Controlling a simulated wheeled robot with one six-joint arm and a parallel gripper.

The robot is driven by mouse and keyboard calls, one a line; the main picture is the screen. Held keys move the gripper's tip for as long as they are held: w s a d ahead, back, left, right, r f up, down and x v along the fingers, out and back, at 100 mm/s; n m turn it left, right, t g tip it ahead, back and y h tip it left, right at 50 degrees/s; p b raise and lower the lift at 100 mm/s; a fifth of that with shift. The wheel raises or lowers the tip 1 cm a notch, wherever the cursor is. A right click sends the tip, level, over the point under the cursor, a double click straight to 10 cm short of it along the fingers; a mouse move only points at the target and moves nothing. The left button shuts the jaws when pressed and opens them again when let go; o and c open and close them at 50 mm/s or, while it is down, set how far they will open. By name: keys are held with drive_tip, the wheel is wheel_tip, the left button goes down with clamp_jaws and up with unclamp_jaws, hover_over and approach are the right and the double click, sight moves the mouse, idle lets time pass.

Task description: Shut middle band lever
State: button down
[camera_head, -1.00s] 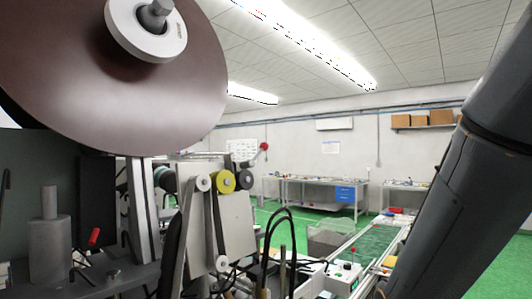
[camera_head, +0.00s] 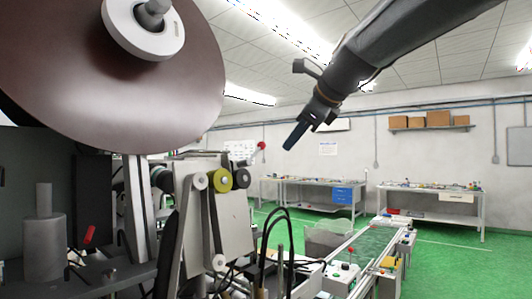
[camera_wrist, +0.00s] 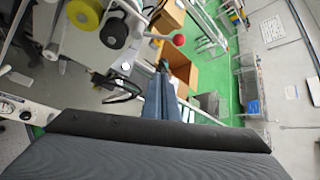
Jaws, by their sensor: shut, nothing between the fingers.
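A lever with a red ball knob (camera_head: 262,145) sticks out to the right from the machine with the yellow and black rollers. Its red knob also shows in the wrist view (camera_wrist: 179,40), at the end of a thin rod. I cannot tell for sure that this is the middle band lever. My gripper (camera_head: 290,143) is shut and empty, its dark blue fingers pointing down and left. In the head view it appears just right of the knob, with a gap. In the wrist view the gripper (camera_wrist: 163,75) is below the knob, apart from it.
A large brown disc (camera_head: 110,75) fills the upper left. A yellow roller (camera_head: 219,180) and a black roller (camera_head: 241,178) sit left of the lever. A red handle (camera_head: 89,234) is at lower left. Black cables (camera_head: 276,212) loop below. Workbenches (camera_head: 320,190) stand at the back.

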sight(254, 154)
drive_tip(key=shift+r, duration=0.1)
drive_tip(key=w+a+f+p, duration=0.2)
drive_tip(key=w+a+p, duration=0.3)
drive_tip(key=w+a, duration=0.1)
drive_tip(key=shift+a+f, duration=0.4)
idle(0.5)
drive_tip(key=shift+d+r, duration=0.1)
